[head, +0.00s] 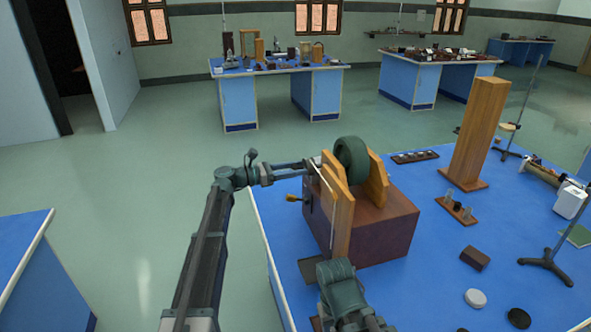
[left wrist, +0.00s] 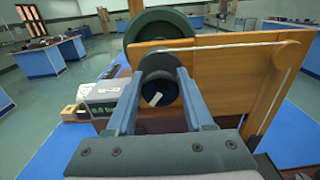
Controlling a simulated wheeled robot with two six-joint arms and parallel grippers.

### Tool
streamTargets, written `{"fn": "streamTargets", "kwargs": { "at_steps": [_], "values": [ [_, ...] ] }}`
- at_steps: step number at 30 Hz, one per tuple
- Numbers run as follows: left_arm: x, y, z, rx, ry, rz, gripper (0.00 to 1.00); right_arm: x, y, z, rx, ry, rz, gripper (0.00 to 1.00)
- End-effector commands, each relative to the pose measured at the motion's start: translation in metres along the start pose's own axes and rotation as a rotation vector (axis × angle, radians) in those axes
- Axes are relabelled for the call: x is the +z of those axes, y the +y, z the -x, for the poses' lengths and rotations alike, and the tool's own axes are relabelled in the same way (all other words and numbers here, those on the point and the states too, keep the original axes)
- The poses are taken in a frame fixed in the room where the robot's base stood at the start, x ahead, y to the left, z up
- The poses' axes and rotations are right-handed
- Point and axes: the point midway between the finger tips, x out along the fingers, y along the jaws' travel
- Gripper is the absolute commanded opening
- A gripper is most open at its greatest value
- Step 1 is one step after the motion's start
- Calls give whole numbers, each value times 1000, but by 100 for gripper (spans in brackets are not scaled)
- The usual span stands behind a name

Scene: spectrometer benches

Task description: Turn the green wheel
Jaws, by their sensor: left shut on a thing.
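The green wheel (head: 351,159) stands upright between wooden supports (head: 341,208) on a dark red-brown box (head: 385,228). In the left wrist view the wheel (left wrist: 160,27) shows behind the wooden board (left wrist: 235,82). My left gripper (head: 312,165) reaches in from the left at the outer side of the near support. In the left wrist view its fingers (left wrist: 158,82) are shut on a dark round hub (left wrist: 158,62) in front of the wheel. The hub bears a small white mark. Part of my right arm shows at the bottom of the head view; its fingers do not.
A crank with a yellow handle (head: 293,198) sticks out low on the box's left side. A tall wooden block (head: 474,135), a small wooden stand (head: 457,209) and a metal stand (head: 546,262) are on the blue bench (head: 405,285).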

Motion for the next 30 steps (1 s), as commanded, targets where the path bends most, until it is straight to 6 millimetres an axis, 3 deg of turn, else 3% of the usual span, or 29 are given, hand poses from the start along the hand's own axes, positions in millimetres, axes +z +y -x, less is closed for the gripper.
{"fn": "streamTargets", "kwargs": {
  "at_steps": [1, 3, 17, 30],
  "values": [
    [0, 0, 0, 0, 0, 0, 9, 0, 0, 0, 0, 0, 0, 50],
    [0, 0, 0, 0, 0, 0, 0, 0, 0, 0, 0, 0, 0, 50],
    [0, 0, 0, 0, 0, 23, 0, 0, 0, 0, 0, 0, 0, 50],
    [0, 2, 0, 0, 0, 305, 0, 0, 0, 0, 0, 0, 0, 50]
  ]
}}
